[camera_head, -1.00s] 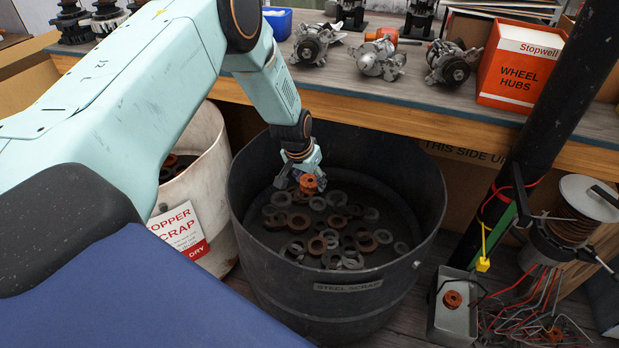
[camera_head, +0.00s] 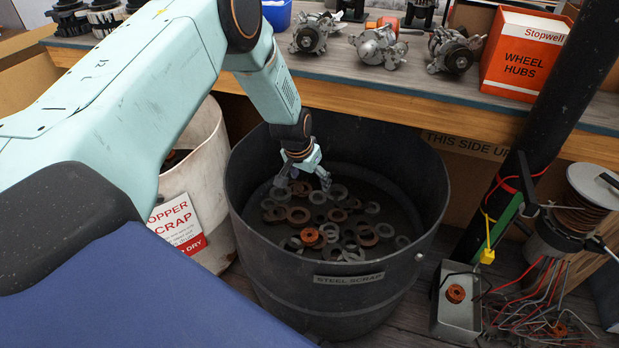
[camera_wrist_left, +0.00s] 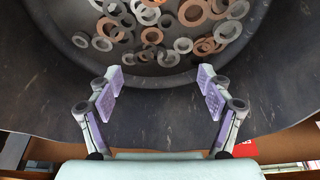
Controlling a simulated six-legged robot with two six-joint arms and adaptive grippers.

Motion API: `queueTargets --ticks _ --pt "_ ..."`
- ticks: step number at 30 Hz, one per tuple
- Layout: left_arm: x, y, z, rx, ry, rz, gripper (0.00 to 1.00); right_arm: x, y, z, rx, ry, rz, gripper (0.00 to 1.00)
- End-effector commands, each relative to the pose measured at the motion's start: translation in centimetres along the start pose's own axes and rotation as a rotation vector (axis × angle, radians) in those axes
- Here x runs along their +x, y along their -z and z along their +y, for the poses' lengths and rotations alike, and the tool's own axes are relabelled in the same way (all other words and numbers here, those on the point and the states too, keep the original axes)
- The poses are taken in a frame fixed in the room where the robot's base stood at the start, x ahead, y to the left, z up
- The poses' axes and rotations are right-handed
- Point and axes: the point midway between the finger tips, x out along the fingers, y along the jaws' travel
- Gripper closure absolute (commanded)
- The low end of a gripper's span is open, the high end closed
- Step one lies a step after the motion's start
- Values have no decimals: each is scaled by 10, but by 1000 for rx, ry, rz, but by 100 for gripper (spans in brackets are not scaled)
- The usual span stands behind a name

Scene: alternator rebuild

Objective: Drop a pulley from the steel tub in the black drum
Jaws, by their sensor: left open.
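The black drum (camera_head: 415,257), labelled STEEL SCRAP, stands in the middle of the head view. A rust-orange pulley (camera_head: 310,236) lies inside it on several grey and brown rings. My left gripper (camera_head: 306,182) is inside the drum's mouth, fingers pointing down above the rings toward the back, apart from the pulley. In the left wrist view the gripper (camera_wrist_left: 159,83) shows its two fingers wide apart with nothing between them. The steel tub (camera_head: 441,318) stands on the floor right of the drum, with another orange pulley (camera_head: 455,293) in it. My right gripper is not in view.
A white copper scrap drum (camera_head: 207,155) stands close on the left. The workbench (camera_head: 400,105) behind carries several alternators and an orange wheel hubs box (camera_head: 522,58). A black post (camera_head: 540,130), wire spool (camera_head: 585,205) and tangled wires (camera_head: 540,300) crowd the right.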

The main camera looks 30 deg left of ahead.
Motion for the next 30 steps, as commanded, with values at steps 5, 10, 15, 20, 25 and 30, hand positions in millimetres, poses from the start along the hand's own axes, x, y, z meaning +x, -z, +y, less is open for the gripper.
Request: queueTargets --ticks 5,10,15,20,25,30 --pt "0 -1 0 0 0 -2 21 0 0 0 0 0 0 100" --pt "-6 0 0 -1 -1 -1 21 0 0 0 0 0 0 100" --pt "-26 0 0 0 -2 1 21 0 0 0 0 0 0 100" --pt "-48 0 0 -1 -2 1 21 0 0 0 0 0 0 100" --pt "-74 1 0 0 -2 2 21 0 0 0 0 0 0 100" --pt "-101 0 0 0 -1 3 21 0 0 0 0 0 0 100"
